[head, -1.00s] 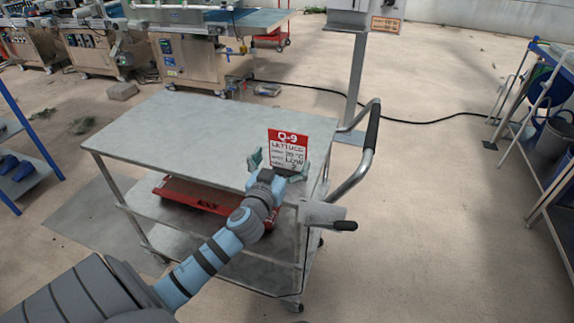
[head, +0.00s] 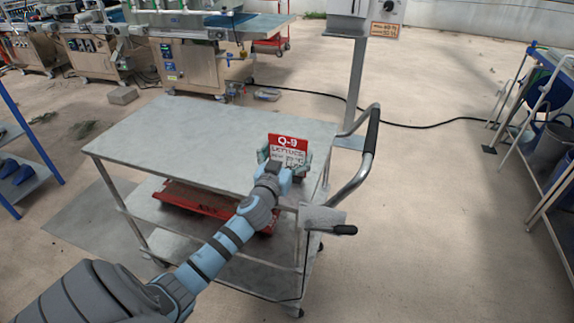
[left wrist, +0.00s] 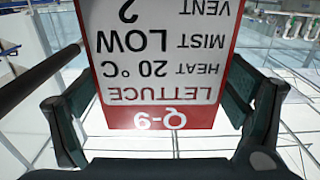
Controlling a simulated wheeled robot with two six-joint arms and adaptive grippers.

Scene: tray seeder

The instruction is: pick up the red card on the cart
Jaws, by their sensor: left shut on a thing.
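In the left wrist view the card (left wrist: 160,119) shows upside down and large between the two dark fingers (left wrist: 160,115). The gripper hides the card's lower part in the head view, so I cannot tell whether it touches the cart top. My right gripper is not in view.
The cart's handle (head: 362,165) curves up at its right end. A red object (head: 190,199) lies on the shelf below. The rest of the cart top is bare. A grey post (head: 356,80) stands behind, and a rack (head: 548,130) stands at the right.

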